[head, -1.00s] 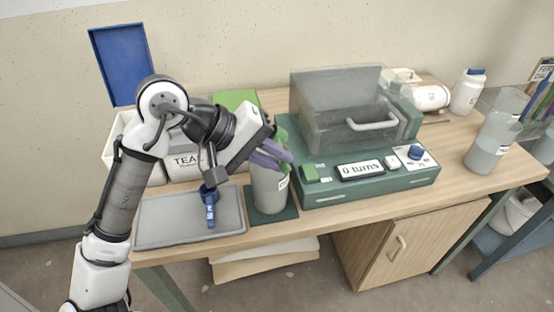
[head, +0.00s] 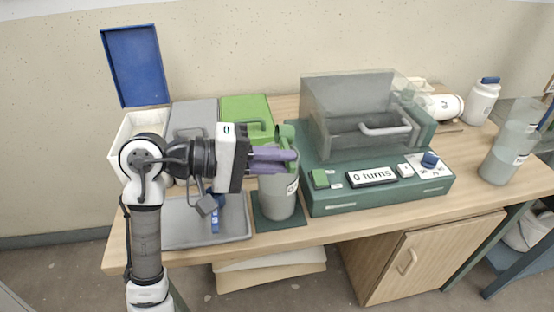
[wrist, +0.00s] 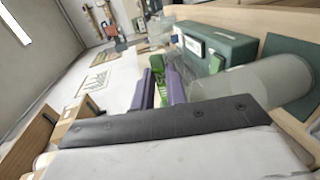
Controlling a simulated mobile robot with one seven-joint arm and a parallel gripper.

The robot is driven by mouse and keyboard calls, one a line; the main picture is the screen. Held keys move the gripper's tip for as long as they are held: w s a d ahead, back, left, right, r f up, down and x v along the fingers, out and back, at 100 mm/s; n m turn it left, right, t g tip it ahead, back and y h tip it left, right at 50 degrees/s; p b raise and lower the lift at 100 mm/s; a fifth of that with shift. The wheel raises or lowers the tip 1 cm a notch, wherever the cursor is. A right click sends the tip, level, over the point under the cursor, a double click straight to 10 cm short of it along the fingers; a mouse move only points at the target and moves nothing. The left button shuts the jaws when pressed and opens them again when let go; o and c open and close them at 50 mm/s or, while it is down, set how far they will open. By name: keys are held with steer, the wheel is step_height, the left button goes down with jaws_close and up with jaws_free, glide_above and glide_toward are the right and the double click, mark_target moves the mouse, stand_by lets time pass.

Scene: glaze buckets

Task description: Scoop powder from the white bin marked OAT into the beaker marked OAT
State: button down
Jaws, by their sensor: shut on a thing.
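My gripper (head: 290,158) has purple fingers shut on a green scoop (head: 287,133); it also shows between the fingers in the wrist view (wrist: 160,95). The gripper is level, its fingertips at the rim of a clear beaker (head: 278,200) with grey contents, standing on a dark green mat. I cannot tell whether the scoop is inside or in front of the rim. The beaker's label is only partly seen and unreadable. A white bin (head: 122,138) with its blue lid raised stands at the back left with pale contents; my arm hides its front and any marking.
A grey-lidded bin (head: 193,118) and a green-lidded bin (head: 246,112) stand beside the white bin. A blue scoop (head: 215,215) lies on a grey tray (head: 180,236). A green machine (head: 375,190) reading "0 turns" is right of the beaker. Another beaker (head: 500,165) stands farther right.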

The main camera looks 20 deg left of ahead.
stand_by(0.3)
steer(key=shift+w+d+r+p, duration=0.1)
steer(key=shift+d+r+p, duration=0.1)
steer(key=shift+d+p, duration=0.1)
steer(key=shift+f, duration=0.1)
stand_by(0.4)
steer(key=shift+a+f+t+h+b, duration=0.15)
steer(key=shift+t+h+b, duration=0.35)
steer(key=shift+h, duration=0.25)
steer(key=shift+a+t+h+b, duration=0.15)
steer(key=shift+t+h+b, duration=0.35)
steer(key=shift+h, duration=0.25)
steer(key=shift+s+a+f+t+h+b, duration=0.1)
steer(key=shift+s+f+t+h+b, duration=0.05)
steer(key=shift+t+h+b, duration=0.5)
steer(key=shift+s+a+f+t+h+b, duration=0.15)
steer(key=shift+t+h+b, duration=0.25)
steer(key=shift+h, duration=0.35)
